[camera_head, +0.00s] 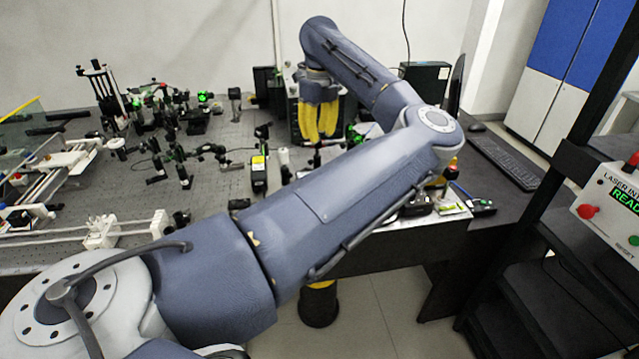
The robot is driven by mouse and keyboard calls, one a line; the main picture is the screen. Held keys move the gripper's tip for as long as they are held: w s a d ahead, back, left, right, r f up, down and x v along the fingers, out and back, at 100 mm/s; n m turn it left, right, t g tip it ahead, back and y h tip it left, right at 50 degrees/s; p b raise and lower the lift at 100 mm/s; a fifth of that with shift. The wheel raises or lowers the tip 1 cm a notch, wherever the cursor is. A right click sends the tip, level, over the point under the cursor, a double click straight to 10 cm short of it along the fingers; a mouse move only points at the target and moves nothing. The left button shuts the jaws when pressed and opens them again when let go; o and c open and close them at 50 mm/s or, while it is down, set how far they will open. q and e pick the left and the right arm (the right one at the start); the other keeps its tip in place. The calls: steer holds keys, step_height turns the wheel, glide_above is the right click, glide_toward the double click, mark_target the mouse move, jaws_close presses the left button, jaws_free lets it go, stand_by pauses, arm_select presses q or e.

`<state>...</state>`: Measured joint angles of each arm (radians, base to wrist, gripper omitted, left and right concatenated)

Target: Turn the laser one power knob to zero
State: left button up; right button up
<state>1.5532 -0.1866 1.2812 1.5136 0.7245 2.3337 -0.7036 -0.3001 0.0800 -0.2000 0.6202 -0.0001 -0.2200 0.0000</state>
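My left arm comes in from the lower left, crosses the picture and bends back to the left at its elbow. Its yellow-fingered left gripper (320,132) points down at the back of the bench. It is in front of a dark box-shaped unit (294,112), which it partly covers. The fingers look close together, and I cannot tell whether they are open or shut, or whether they touch the unit. I cannot make out the laser one power knob; the gripper and arm cover part of that area. My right gripper is not in view.
Several small optical mounts stand on the perforated bench (110,195) at left. A black box (426,80), a monitor (456,84) and a keyboard (505,162) are at the back right. A white laser interlock box (610,215) with a green display is on the dark rack at right.

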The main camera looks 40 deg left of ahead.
arm_select(q)
steer(key=f, duration=1.7)
steer(key=shift+w+d+f, duration=0.15)
steer(key=shift+d+f, duration=0.05)
steer(key=shift+c, duration=0.5)
jaws_close()
